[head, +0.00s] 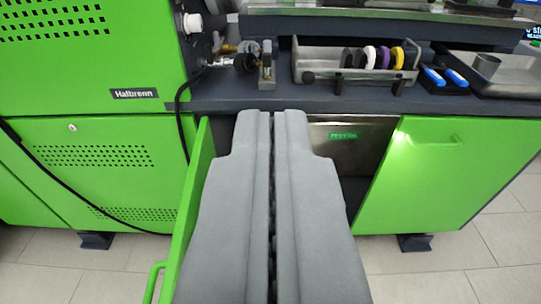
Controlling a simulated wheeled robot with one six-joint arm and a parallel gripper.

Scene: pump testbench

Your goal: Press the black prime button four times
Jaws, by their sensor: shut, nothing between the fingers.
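My gripper (272,114) is shut and empty. Its two grey fingers lie side by side in the middle of the head view, their tips at the front edge of the dark bench top (225,98) in the picture. I cannot make out a black prime button for certain. A dark round part (245,60) sits beside brass fittings behind the fingertips, next to a small upright metal block (267,62); I cannot tell whether it is a button. The fingers hide part of the cabinet below.
A green machine (90,65) with a white knob (192,23) and a black hose stands left. Two green doors, left (200,165) and right (425,175), stand open. A metal tray (335,68) holds coloured rings. Blue-handled tools (435,77) and another tray (510,78) lie right.

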